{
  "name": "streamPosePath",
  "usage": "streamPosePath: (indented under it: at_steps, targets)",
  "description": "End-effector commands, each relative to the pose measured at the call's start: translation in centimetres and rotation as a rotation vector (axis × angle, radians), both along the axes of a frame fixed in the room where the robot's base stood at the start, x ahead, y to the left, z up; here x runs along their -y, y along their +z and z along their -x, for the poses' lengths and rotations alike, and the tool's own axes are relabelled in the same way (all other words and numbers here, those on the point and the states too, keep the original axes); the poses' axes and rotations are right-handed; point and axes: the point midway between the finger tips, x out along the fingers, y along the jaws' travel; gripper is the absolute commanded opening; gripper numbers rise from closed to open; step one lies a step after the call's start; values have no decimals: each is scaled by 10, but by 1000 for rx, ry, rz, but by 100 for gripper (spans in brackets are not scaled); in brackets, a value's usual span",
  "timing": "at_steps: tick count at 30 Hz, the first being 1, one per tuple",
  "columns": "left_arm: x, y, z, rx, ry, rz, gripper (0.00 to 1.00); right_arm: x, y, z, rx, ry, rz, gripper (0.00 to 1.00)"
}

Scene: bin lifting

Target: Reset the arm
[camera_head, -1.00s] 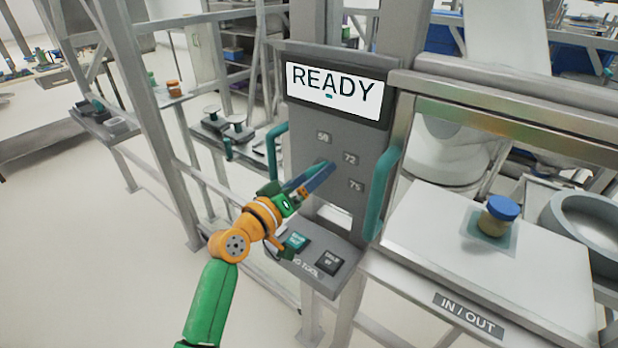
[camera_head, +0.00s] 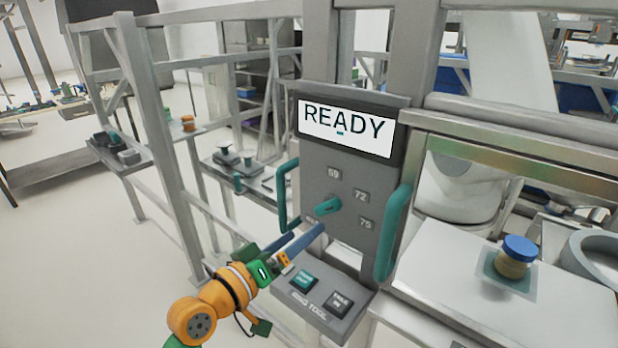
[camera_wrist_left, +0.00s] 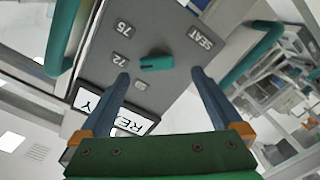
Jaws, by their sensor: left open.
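My left gripper (camera_head: 309,234) is open and empty, its two blue fingers pointing at the grey control panel (camera_head: 345,235). A teal knob (camera_head: 328,206) sits on the panel among number labels, just above and beyond the fingertips. In the left wrist view the knob (camera_wrist_left: 157,62) shows between and beyond the spread fingers of the left gripper (camera_wrist_left: 160,75), apparently apart from them. A label reading SEAT (camera_wrist_left: 201,36) is near it. The screen (camera_head: 346,129) above reads READY. My right gripper is not in view.
Teal handles (camera_head: 284,195) and (camera_head: 394,232) flank the panel. Below it is a ledge with a green button (camera_head: 304,279) and a dark button (camera_head: 340,304). A blue-lidded jar (camera_head: 515,258) stands on the white tray at right. A metal frame rises at left; open floor lies left.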

Motion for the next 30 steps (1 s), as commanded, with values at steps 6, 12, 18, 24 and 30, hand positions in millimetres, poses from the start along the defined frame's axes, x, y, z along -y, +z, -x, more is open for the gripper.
streamPosePath:
  at_steps: [6,12,18,24,30]
  targets:
    - [-24,-135,73,-287,9,-405,100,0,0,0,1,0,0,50]
    - [-66,-212,158,-547,-3,-717,100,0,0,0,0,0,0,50]
    - [-106,-246,237,-771,-23,-940,100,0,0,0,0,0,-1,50]
    - [-121,-290,262,-882,-46,-1024,100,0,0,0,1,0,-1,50]
    - [-120,-359,267,-917,-74,-1029,100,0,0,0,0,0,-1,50]
